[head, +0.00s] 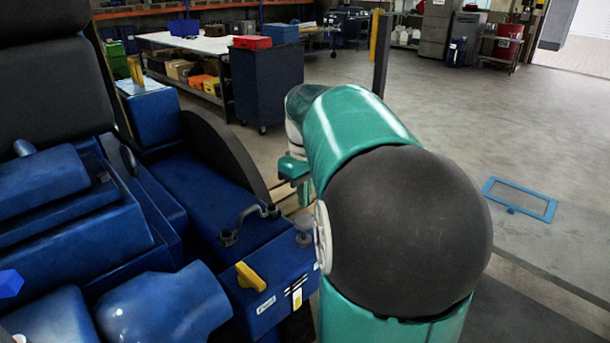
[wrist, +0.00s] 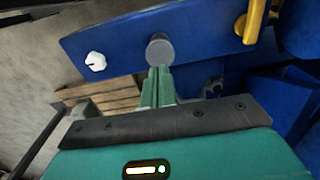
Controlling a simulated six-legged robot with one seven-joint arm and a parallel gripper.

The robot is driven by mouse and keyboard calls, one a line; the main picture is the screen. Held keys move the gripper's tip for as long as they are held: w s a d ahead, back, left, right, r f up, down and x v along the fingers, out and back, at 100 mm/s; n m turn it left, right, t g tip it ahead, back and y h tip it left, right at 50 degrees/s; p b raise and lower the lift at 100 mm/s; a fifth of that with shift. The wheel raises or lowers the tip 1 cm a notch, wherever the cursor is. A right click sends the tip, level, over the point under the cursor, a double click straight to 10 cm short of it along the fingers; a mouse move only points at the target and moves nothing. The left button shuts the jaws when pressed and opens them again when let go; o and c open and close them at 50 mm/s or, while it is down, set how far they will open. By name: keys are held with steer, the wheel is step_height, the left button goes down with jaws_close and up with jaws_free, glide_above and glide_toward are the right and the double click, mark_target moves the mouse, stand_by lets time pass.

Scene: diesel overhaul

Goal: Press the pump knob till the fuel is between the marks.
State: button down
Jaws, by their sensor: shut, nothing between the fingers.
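The pump knob, a grey round cap, stands at the right end of the blue engine housing in the head view (head: 303,231). In the wrist view it is a grey disc (wrist: 160,49) just beyond my fingertips. My gripper (wrist: 158,70) is shut and empty, its green fingers together and lined up with the knob; I cannot tell whether they touch it. In the head view my gripper (head: 303,192) is partly hidden by my arm, above the knob. A small white strip with a yellow patch (head: 297,298) is on the housing's front; no fuel level can be read.
A yellow lever (head: 250,276) sits left of the knob and also shows in the wrist view (wrist: 253,20). A bent handle (head: 250,222) is behind it. A white hex cap (wrist: 95,61) is on the blue face. Floor to the right is mostly open.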

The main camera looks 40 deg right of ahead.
mark_target(303, 221)
steer(key=shift+f, duration=2.35)
steer(key=shift+f, duration=1.85)
steer(key=shift+a, duration=0.1)
steer(key=shift+w+r, duration=0.1)
steer(key=shift+r, duration=0.25)
step_height(303, 221, up, 14)
steer(key=shift+s, duration=0.2)
steer(key=shift+f, duration=0.1)
